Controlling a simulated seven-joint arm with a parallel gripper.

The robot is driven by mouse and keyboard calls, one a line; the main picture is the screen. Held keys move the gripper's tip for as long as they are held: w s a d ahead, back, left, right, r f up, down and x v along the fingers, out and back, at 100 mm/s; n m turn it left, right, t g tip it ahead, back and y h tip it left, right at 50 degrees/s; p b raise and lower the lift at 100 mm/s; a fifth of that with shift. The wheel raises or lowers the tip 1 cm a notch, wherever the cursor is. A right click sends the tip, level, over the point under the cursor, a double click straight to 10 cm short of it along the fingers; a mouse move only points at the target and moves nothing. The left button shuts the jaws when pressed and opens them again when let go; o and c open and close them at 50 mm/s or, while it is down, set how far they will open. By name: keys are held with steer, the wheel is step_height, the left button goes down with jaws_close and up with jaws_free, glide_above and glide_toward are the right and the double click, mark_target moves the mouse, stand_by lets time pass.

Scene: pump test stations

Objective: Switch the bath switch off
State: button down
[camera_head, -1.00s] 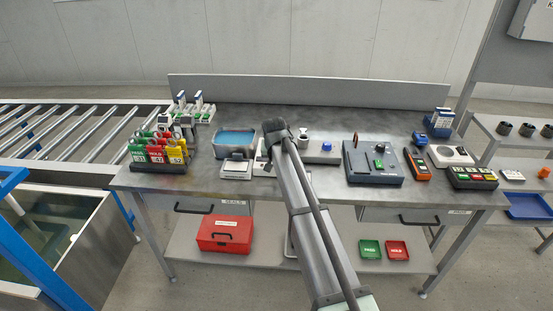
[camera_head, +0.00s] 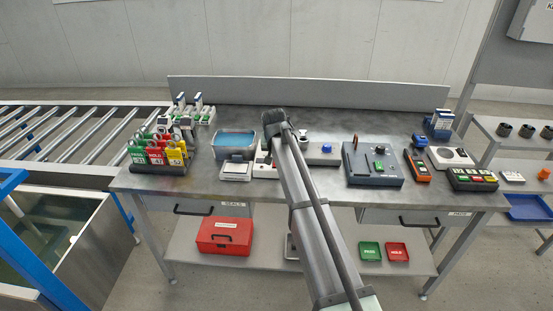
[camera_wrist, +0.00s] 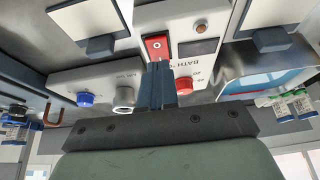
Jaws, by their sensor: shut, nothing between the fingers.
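The bath switch (camera_wrist: 157,46) is a red rocker with a white mark, set in the white bath control panel (camera_wrist: 187,24) labelled BATH. On that panel a dark display and a red knob (camera_wrist: 184,84) sit beside the switch. My gripper (camera_wrist: 161,66) is shut and empty, its fingertips at the near edge of the switch in the wrist view. I cannot tell whether they touch it. In the head view my gripper (camera_head: 274,122) is over the bench, and my arm hides most of the panel (camera_head: 264,170). The water bath (camera_head: 236,138) stands left of it.
A neighbouring white unit with a blue knob (camera_wrist: 86,99) lies beside the panel. On the bench (camera_head: 210,185) a grey box with a green button (camera_head: 372,165) stands right, and a rack of coloured tags (camera_head: 158,155) stands left. The bench back is mostly clear.

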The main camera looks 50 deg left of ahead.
steer(key=v, duration=1.1)
steer(key=shift+s+d, duration=0.35)
steer(key=shift+d, duration=0.05)
steer(key=shift+r, duration=0.15)
